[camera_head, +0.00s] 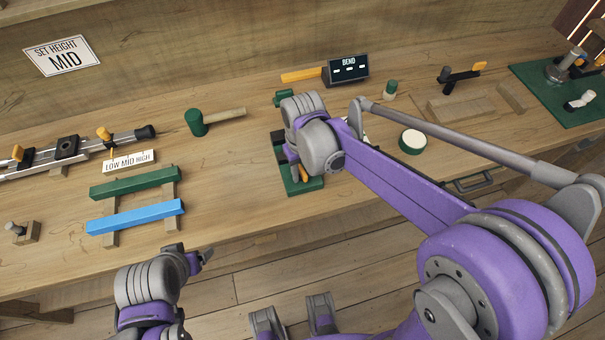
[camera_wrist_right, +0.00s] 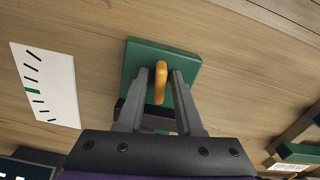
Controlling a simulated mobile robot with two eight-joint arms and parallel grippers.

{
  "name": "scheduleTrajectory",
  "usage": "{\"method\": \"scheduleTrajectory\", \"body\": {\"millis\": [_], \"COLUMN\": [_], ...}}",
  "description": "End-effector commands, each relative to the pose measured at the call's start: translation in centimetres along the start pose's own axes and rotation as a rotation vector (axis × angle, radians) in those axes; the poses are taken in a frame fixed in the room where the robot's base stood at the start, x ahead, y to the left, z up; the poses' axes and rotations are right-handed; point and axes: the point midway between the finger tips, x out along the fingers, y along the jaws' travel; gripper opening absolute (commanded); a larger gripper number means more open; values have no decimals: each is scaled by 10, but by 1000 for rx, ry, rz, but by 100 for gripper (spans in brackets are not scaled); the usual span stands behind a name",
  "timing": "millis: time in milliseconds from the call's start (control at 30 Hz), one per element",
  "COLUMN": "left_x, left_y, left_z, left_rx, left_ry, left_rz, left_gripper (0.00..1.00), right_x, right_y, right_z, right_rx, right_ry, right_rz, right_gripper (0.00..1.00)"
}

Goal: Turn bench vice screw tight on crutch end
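The green bench vice (camera_head: 312,184) stands at the front edge of the bench, partly hidden by my right arm. Its orange handle (camera_head: 303,173) also shows upright in the right wrist view (camera_wrist_right: 160,82), in front of a green block (camera_wrist_right: 188,57). My right gripper (camera_wrist_right: 158,90) is open, with one finger on each side of the handle and visible gaps. A crutch end in the vice cannot be made out. A silver tube with a black end (camera_head: 145,132) lies at the left. My left gripper (camera_head: 207,254) is near the front edge, away from the vice; its opening is unclear.
A white card with black marks and one green mark (camera_wrist_right: 47,85) lies beside the vice. Green (camera_head: 135,184) and blue (camera_head: 135,217) bars lie left.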

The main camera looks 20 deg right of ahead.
Motion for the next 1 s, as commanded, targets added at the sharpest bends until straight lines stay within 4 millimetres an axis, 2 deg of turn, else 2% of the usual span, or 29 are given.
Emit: {"method": "scheduleTrajectory", "body": {"millis": [133,300,333,467,767,1000], "left_x": [-1,-1,-1,-1,-1,-1], "left_y": [0,0,0,0,0,0], "left_z": [-1,-1,-1,-1,-1,-1], "left_rx": [0,0,0,0,0,0], "left_ry": [0,0,0,0,0,1], "left_rz": [0,0,0,0,0,0], "left_gripper": [80,80,80,80,80,80], "right_x": [-1,-1,-1,-1,-1,-1], "right_y": [0,0,0,0,0,0], "right_z": [0,0,0,0,0,0], "right_rx": [0,0,0,18,328,352], "right_ry": [0,0,0,0,0,0], "right_rz": [0,0,0,0,0,0], "right_gripper": [33,3,0,0,0,0]}}
